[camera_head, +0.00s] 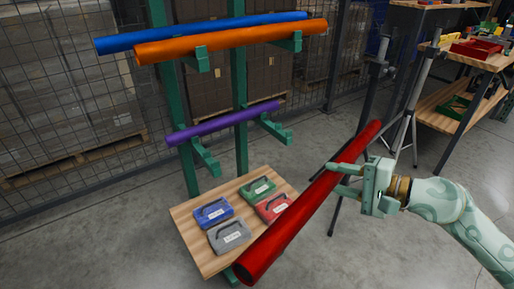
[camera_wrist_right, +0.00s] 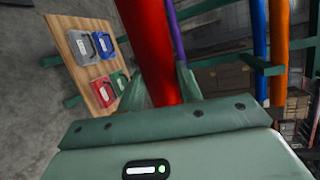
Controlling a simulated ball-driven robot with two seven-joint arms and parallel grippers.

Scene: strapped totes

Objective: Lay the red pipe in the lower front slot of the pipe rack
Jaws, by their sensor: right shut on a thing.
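The red pipe (camera_head: 312,198) is held in the air in front of the rack, tilted, its near end low and toward me. My right gripper (camera_head: 345,180) is shut on it near its middle. In the right wrist view the pipe (camera_wrist_right: 152,50) runs between the two fingers (camera_wrist_right: 165,88). The green pipe rack (camera_head: 238,95) has upper and lower arms. A blue pipe (camera_head: 200,33) and an orange pipe (camera_head: 230,42) lie on the upper arms. A purple pipe (camera_head: 222,123) lies on the lower arms, toward the back. The lower arms' front part (camera_head: 274,130) is bare. My left gripper is out of view.
A wooden board (camera_head: 190,222) below the rack holds blue, green, red and grey cases. A tripod (camera_head: 412,100) and a workbench (camera_head: 470,55) with bins stand at the right. A mesh fence with stacked boxes is behind. The floor at the lower left is clear.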

